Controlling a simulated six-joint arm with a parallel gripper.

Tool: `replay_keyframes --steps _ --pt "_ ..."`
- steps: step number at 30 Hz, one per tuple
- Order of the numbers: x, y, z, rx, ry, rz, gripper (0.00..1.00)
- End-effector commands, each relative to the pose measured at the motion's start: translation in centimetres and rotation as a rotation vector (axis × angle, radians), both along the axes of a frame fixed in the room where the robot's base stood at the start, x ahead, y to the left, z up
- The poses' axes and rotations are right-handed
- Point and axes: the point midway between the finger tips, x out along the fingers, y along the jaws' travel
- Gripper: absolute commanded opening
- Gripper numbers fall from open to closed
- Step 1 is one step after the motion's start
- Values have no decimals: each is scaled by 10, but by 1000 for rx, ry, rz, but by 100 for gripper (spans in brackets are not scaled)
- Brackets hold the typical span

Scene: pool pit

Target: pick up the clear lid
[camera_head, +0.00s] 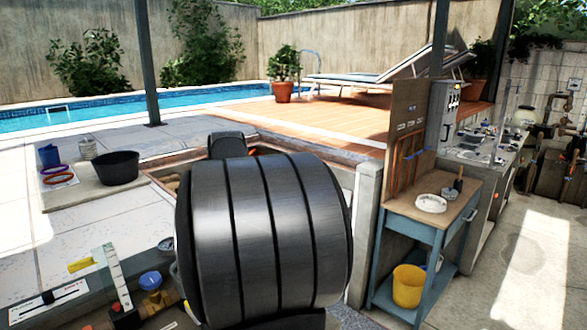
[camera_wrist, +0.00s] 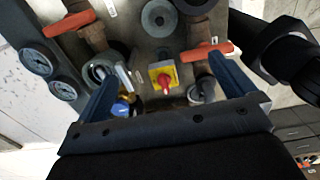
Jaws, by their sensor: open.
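I cannot make out a clear lid for certain in either view. My gripper (camera_wrist: 162,70) is open and empty in the wrist view, its two blue fingers spread wide over a board of pool fittings. A yellow and red switch (camera_wrist: 163,78) lies between the fingers in the picture. A round fitting with a pale, shiny piece (camera_wrist: 104,73) lies by the left fingertip. A small blue part (camera_wrist: 122,109) shows beside the left finger. In the head view my dark arm hides the middle of the foreground, and the gripper does not show.
Red-handled valves (camera_wrist: 207,50) and dark gauges (camera_wrist: 62,90) surround the gripper in the wrist view. In the head view a blue workbench (camera_head: 405,208) holds a white dish (camera_head: 431,203), with a yellow bucket (camera_head: 408,285) below. A black tub (camera_head: 117,168) stands on paving at left.

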Motion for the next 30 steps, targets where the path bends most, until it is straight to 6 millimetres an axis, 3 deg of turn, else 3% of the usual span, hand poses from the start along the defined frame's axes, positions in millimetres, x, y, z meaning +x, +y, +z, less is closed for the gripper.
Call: replay_keyframes --steps 2,12,24,30 --pt "0 0 0 0 0 0 89" --pt "0 -2 -3 6 2 -36 89" --pt "2 -26 -51 122 42 -700 89" --pt "2 -29 -64 144 57 -838 89"
